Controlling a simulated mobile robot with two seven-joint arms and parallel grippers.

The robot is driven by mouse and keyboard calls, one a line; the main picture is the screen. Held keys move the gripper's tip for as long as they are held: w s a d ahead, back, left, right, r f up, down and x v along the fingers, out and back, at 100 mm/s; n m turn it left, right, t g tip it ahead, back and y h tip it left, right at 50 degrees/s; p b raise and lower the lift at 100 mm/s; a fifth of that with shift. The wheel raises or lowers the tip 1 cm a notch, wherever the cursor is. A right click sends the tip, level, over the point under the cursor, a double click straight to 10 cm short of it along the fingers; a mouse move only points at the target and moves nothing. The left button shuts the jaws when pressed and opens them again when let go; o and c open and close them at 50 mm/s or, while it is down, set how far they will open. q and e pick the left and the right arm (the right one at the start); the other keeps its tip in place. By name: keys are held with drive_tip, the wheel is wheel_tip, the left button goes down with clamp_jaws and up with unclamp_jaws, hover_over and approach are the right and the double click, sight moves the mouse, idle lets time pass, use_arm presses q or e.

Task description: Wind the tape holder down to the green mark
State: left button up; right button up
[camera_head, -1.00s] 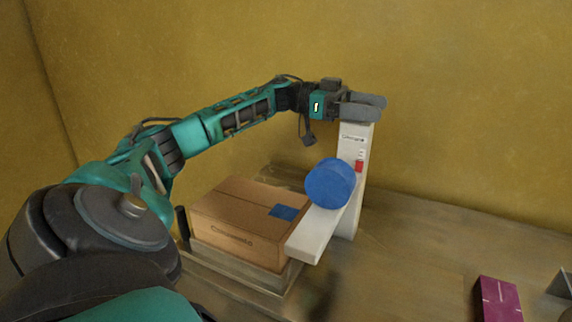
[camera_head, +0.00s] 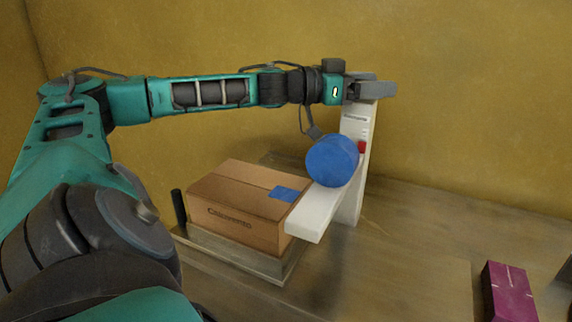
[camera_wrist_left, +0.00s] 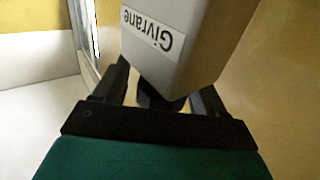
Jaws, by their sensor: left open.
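A white column (camera_head: 357,122) stands behind a cardboard box, with a white arm (camera_head: 315,216) reaching forward at its foot. A blue round drum (camera_head: 332,161), perhaps the tape roll of the holder, sits in front of the column. A small red patch (camera_head: 362,147) shows on the column beside it. I see no green mark. My left gripper (camera_head: 374,89) is open at the column's top. In the left wrist view its fingers (camera_wrist_left: 160,92) lie either side of a dark part under the labelled column end (camera_wrist_left: 175,45); contact cannot be told. My right gripper is not in view.
The cardboard box (camera_head: 222,208) with a blue patch sits on a low base (camera_head: 262,262) left of the white arm, with a dark post (camera_head: 179,206) beside it. A magenta block (camera_head: 508,292) lies at lower right. The bench between is clear.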

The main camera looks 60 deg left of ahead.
use_arm(q)
drive_tip(key=shift+a+f+n+t+y+b, duration=0.15)
drive_tip(key=shift+n+t+y+b, duration=0.35)
drive_tip(key=shift+n+y+b, duration=0.8)
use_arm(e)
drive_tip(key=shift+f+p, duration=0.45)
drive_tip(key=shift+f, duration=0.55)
use_arm(q)
drive_tip(key=shift+y, duration=0.6)
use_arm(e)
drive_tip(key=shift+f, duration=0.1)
